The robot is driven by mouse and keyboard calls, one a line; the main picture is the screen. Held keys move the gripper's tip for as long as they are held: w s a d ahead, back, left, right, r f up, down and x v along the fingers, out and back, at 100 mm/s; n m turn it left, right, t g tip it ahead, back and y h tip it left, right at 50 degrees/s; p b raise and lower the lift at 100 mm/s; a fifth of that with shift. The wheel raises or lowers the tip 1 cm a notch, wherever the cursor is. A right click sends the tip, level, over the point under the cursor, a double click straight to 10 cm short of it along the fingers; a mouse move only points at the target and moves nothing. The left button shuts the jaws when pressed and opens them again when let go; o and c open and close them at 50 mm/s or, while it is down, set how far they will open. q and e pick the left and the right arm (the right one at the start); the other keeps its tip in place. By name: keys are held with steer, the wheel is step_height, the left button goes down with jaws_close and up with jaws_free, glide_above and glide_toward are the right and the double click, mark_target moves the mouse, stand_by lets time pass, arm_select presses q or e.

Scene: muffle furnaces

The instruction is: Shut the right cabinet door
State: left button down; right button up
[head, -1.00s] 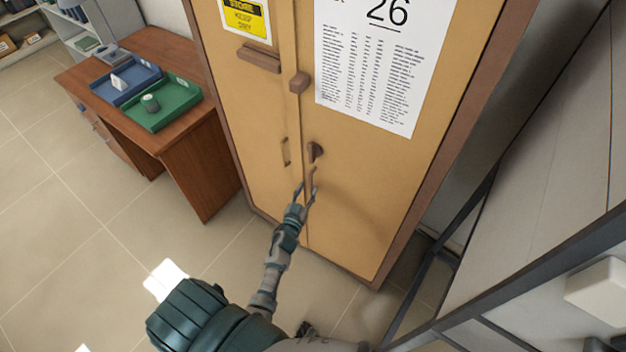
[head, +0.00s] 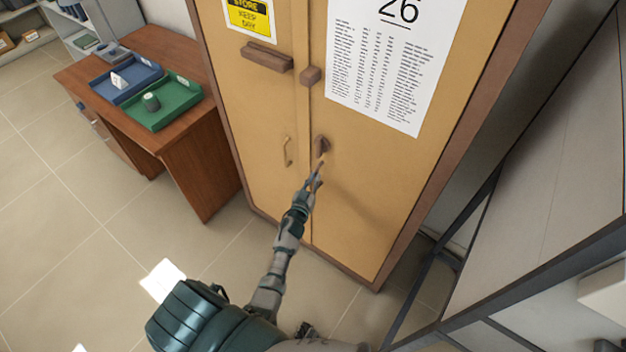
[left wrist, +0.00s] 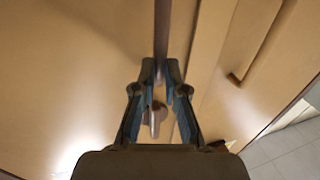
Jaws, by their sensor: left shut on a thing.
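The tan cabinet has a left door (head: 255,110) and a right door (head: 375,185). The right door carries a white sheet marked 26 (head: 395,60), a brown block (head: 311,75) and a dark latch piece (head: 321,146). My left gripper (head: 318,172) is shut on the right door's handle, just below the latch piece. The gripper mostly hides the handle in the head view. In the left wrist view the fingertips (left wrist: 160,72) close around a dark upright bar (left wrist: 162,38). How far the right door stands open is hard to tell.
A wooden desk (head: 190,150) with a blue tray (head: 103,90) and a green tray (head: 165,118) stands left of the cabinet. A dark-framed grey structure (head: 545,190) is close on the right. Tiled floor (head: 95,240) is open at the left front.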

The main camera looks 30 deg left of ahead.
arm_select(q)
steer(key=shift+s+a, duration=0.1)
steer(key=shift+a, duration=0.15)
steer(key=c, duration=1.2)
jaws_free()
steer(key=shift+c, duration=0.2)
steer(key=shift+o, duration=0.4)
steer(key=shift+w+f, duration=0.25)
steer(key=shift+w, duration=0.05)
steer(key=s+d, duration=0.2)
steer(key=s, duration=0.9)
steer(key=shift+s, duration=0.35)
arm_select(e)
steer(key=shift+a, duration=0.5)
arm_select(q)
steer(key=shift+d+f, duration=0.15)
